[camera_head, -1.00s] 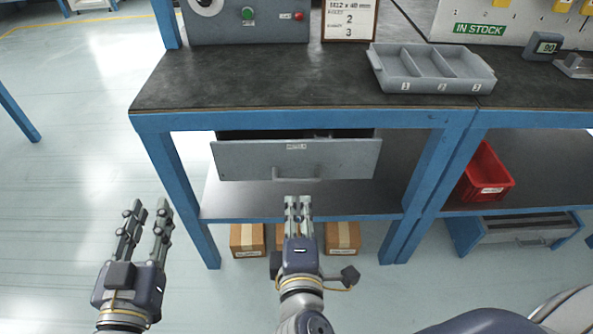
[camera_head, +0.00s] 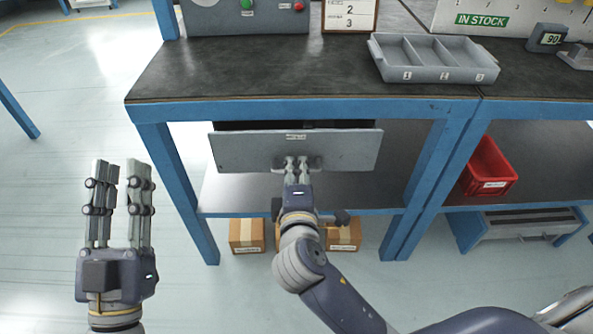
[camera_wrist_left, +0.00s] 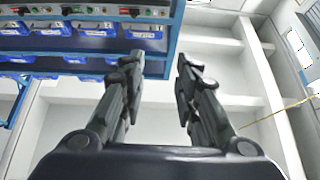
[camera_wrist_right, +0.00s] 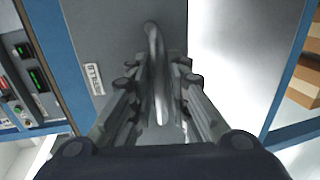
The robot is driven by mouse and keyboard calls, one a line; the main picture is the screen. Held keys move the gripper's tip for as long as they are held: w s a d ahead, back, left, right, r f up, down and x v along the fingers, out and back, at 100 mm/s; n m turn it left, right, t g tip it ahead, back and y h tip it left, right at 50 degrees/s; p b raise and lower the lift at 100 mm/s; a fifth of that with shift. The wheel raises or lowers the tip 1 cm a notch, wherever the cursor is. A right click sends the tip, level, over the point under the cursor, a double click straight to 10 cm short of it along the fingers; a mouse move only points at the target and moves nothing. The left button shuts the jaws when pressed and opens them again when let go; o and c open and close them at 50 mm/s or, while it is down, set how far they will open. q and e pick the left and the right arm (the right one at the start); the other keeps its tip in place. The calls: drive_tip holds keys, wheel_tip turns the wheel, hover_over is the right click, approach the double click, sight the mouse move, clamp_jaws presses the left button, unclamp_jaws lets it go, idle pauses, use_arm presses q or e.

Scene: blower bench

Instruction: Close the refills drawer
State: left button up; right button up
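The grey drawer (camera_head: 240,152) under the left bench stands partly open, with a dark gap above its front. My right gripper (camera_head: 296,162) is at the drawer's bar handle (camera_head: 311,160). In the right wrist view, the handle (camera_wrist_right: 153,45) lies between the two fingers, which stand apart on either side of it. I cannot tell whether they touch it. My left gripper (camera_head: 121,165) is open and empty, away from the bench at the left; its spread fingers also show in the left wrist view (camera_wrist_left: 160,60).
A grey three-compartment tray (camera_head: 432,78) stands on the dark bench top (camera_head: 260,75). Below are a shelf (camera_head: 225,195) and cardboard boxes (camera_head: 246,234). A red bin (camera_head: 488,168) is at the right. Blue bench legs (camera_head: 180,190) flank the drawer. Floor at the left is clear.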

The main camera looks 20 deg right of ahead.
sight(296, 159)
clamp_jaws()
